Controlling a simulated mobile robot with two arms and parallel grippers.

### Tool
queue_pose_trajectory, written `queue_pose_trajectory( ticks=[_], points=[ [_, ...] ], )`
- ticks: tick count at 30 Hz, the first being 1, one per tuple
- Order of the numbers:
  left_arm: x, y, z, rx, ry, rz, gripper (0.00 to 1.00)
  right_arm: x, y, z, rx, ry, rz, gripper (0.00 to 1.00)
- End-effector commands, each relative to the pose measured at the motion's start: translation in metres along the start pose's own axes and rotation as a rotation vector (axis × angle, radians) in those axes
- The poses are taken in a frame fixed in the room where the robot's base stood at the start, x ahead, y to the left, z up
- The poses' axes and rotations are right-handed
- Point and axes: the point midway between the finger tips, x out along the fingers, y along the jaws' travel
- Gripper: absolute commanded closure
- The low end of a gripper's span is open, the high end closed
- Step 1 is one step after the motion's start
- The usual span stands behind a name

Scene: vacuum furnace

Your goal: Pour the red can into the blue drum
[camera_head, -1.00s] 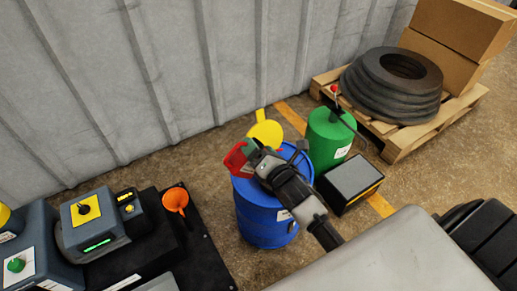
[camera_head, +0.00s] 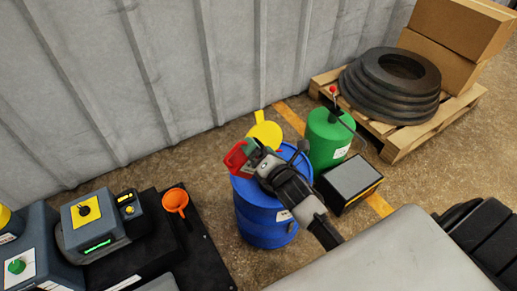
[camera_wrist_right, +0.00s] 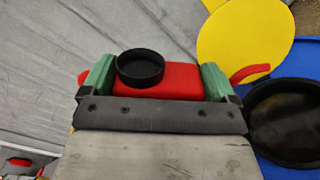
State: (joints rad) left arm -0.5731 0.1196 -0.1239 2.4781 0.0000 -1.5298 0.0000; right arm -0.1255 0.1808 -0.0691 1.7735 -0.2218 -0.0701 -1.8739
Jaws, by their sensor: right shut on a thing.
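The blue drum (camera_head: 262,217) stands on the floor at the middle of the head view. The red can (camera_head: 237,158) is over the drum's left top edge, in my right gripper (camera_head: 252,154). In the right wrist view the red can (camera_wrist_right: 182,79) sits between the green finger pads of my right gripper (camera_wrist_right: 157,82), which is shut on it. A round black cap or opening (camera_wrist_right: 140,67) shows on the can. A black round opening (camera_wrist_right: 288,122) shows on the drum's blue top, right of the can. My left gripper is not in view.
A yellow funnel or can (camera_head: 265,132) is behind the drum. A green drum (camera_head: 328,138) and a grey-black box (camera_head: 350,182) stand to its right. An orange funnel (camera_head: 175,200) is on the black bench at left. Tires (camera_head: 392,85) lie on a pallet.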

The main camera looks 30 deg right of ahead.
Motion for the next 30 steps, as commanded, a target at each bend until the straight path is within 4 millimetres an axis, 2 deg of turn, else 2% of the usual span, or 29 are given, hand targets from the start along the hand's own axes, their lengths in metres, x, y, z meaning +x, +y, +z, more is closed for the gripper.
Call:
queue_pose_trajectory(
  ticks=[21,30],
  points=[
    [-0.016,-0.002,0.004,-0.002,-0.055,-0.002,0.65,0.0,0.004,0.015,0.124,-0.001,0.002,0.41],
    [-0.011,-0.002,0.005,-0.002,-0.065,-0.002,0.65,0.0,0.004,0.021,0.189,0.0,0.001,0.41]
  ],
)
